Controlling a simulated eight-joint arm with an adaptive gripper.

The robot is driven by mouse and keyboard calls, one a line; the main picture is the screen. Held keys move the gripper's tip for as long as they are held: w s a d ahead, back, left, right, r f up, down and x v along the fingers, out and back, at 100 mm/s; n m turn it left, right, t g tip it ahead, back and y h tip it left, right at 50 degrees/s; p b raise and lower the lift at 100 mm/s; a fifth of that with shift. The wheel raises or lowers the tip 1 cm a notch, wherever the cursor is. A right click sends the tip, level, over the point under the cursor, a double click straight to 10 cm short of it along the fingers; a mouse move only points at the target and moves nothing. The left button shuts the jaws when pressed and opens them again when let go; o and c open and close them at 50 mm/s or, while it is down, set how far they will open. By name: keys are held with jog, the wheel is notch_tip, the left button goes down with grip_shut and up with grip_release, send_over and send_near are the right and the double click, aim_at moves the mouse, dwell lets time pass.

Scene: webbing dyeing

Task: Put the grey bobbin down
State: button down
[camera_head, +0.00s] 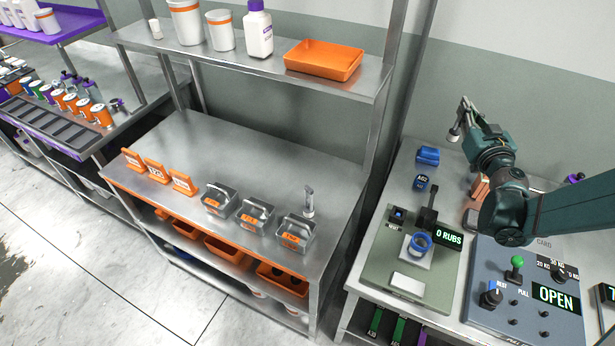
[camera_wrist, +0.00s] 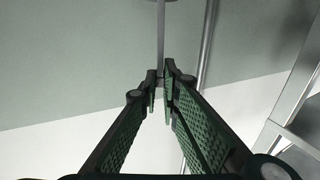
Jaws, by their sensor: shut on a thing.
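My gripper (camera_head: 462,112) is raised above the back of the right-hand bench, at the upper right of the head view. It is shut on a small grey bobbin (camera_head: 454,134), whose pale end hangs below the fingertips. In the wrist view the two green-padded fingers (camera_wrist: 162,85) close on the bobbin's thin grey stem (camera_wrist: 161,40); a dark disc edge shows at the top of the picture. The bobbin is clear of the bench and touches nothing else that I can see. Most of its stem is hidden by the fingers in the head view.
The right-hand bench holds a rub tester (camera_head: 420,240), a control panel reading OPEN (camera_head: 555,296) and blue blocks (camera_head: 428,155). The left-hand steel bench (camera_head: 245,150) has orange signs, grey tins (camera_head: 255,215) and a small grey upright item (camera_head: 308,202); its back is clear.

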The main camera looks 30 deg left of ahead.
jog(key=s+a+f+n+g+y, duration=0.3)
jog(key=s+a+n+g, duration=0.3)
jog(key=s+a, duration=0.5)
jog(key=s+a+f+n+g+y+b, duration=0.1)
jog(key=s+a+n+g, duration=0.5)
jog(key=a, duration=2.3)
jog(key=s+a+f+n+g+y+b, duration=0.1)
jog(key=s+a+f+n+g+y, duration=0.3)
jog(key=s+a+g, duration=0.7)
jog(key=s+a+n, duration=0.1)
jog(key=s+a, duration=0.1)
jog(key=a, duration=0.3)
jog(key=s+a+y, duration=0.1)
jog(key=s+a, duration=0.2)
jog(key=a, duration=0.2)
jog(key=shift+s+f+n+g+y, duration=0.3)
jog(key=shift+n, duration=0.1)
jog(key=shift+f, duration=0.15)
notch_tip(320, 180, down, 6)
jog(key=b, duration=0.1)
jog(key=shift+b, duration=0.3)
jog(key=shift+f+b, duration=0.4)
jog(key=shift+f, duration=1.65)
